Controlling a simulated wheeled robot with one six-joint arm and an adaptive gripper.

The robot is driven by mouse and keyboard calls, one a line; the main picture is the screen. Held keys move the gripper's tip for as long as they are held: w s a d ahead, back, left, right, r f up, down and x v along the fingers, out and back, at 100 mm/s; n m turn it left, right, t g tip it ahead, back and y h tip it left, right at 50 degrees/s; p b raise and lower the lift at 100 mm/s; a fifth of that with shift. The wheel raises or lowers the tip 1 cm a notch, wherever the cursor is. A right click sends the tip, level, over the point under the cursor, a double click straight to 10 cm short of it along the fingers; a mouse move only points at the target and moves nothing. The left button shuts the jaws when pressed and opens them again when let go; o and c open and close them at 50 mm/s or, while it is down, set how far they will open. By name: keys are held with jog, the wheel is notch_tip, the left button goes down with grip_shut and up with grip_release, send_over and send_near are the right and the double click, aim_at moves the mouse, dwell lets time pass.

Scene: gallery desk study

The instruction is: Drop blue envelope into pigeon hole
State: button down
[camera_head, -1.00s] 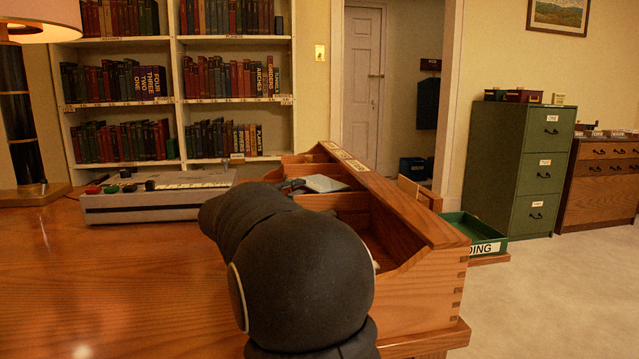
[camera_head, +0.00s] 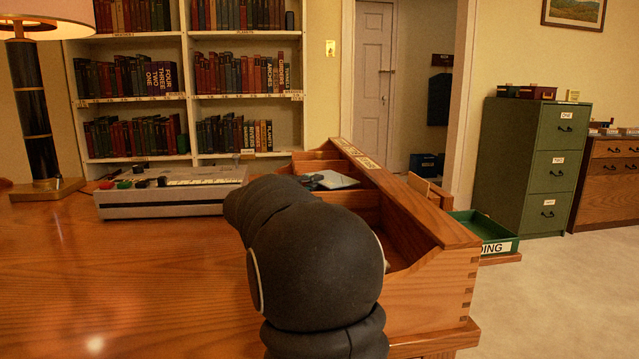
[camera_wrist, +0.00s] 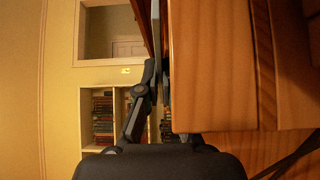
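The pale blue envelope (camera_head: 336,180) shows in the head view at the far end of my arm, over the wooden pigeon hole unit (camera_head: 432,295). My gripper (camera_head: 314,181) is at the envelope's left edge and appears shut on it. My arm hides part of the unit and its near compartments. In the wrist view my gripper (camera_wrist: 154,84) is seen close up, with a thin edge-on strip between the fingers. A wooden panel (camera_wrist: 212,70) of the unit fills the area right beside the fingers. Which compartment lies under the envelope I cannot tell.
A grey device with keys (camera_head: 170,200) sits on the desk (camera_head: 120,290) left of my arm. A lamp (camera_head: 35,120) stands at the far left. A green tray (camera_head: 485,232) is beyond the unit's right side. The left front of the desk is clear.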

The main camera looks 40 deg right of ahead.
notch_tip(320, 180, up, 10)
jog(key=p, duration=0.4)
jog(key=shift+f, duration=0.2)
